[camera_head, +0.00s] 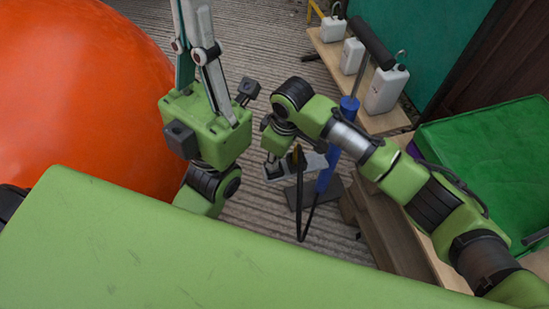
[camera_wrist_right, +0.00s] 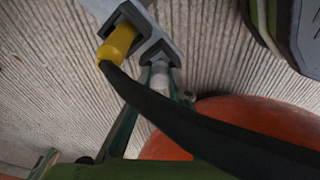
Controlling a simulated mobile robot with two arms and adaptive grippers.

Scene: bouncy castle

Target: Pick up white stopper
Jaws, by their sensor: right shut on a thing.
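The white stopper (camera_wrist_right: 160,76) is a small pale cylinder at the middle of the right wrist view, below a grey bracket. My right gripper (camera_wrist_right: 156,92) is shut on it, with a finger on either side. My left gripper (camera_head: 190,12) points up at the top of the head view. Its fingertips are cut off by the frame, so its opening cannot be judged.
A blue pump (camera_head: 328,172) stands beside my right gripper. A black hose (camera_wrist_right: 190,128) with a yellow end (camera_wrist_right: 118,42) crosses close to the gripper. A large orange ball (camera_head: 80,90) is at left. White canisters (camera_head: 386,90) stand on a wooden bench (camera_head: 330,60) behind.

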